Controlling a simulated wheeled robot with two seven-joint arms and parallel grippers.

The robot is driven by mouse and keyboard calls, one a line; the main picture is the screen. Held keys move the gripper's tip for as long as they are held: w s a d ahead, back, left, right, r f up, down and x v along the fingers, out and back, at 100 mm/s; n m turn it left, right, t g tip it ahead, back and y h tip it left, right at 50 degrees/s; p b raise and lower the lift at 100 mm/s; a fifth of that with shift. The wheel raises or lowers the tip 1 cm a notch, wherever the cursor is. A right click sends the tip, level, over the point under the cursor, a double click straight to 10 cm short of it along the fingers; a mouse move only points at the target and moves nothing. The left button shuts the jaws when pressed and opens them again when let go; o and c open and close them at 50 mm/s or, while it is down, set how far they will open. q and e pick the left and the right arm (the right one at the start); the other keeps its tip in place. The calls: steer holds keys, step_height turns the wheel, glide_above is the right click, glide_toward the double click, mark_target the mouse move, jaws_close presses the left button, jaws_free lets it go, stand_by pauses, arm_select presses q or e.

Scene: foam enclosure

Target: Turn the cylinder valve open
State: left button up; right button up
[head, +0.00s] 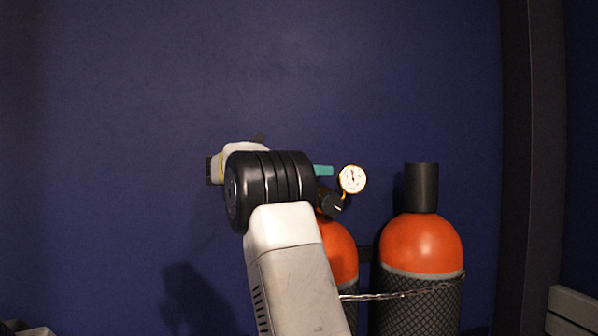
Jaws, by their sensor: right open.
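Two orange-topped cylinders stand against the blue wall. The left cylinder (341,250) is partly hidden behind my right arm. At its top are a white round gauge (352,179), a black knob (334,205) and a teal part (323,171), which looks like the valve handle. My black wrist joint covers the rest of the valve. My right gripper (238,151) shows only as a pale body beyond the wrist, left of the teal part. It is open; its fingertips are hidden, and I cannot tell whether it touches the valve. My left gripper is not in view.
The right cylinder (421,243) has a black cap (420,187). A chain (400,295) runs across both cylinders. A dark post (532,150) stands at the right. A grey slatted object (573,312) is at lower right. The wall area to the left is clear.

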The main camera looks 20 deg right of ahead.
steer(key=shift+s+d, duration=0.25)
steer(key=shift+d, duration=0.9)
steer(key=c, duration=1.4)
steer(key=shift+o, duration=0.2)
steer(key=shift+n+t, duration=0.3)
steer(key=shift+t, duration=0.1)
steer(key=w+n+t+y, duration=0.1)
steer(key=n+t, duration=0.2)
steer(key=t, duration=0.2)
steer(key=n+t+y, duration=0.2)
steer(key=n+t, duration=0.1)
steer(key=t, duration=0.2)
steer(key=w+n+t+y, duration=0.1)
steer(key=n+t, duration=0.3)
steer(key=shift+w+a+t, duration=0.3)
steer(key=shift+a+t, duration=0.05)
steer(key=shift+t, duration=0.05)
steer(key=shift+n+t+y, duration=0.3)
steer(key=shift+y, duration=0.1)
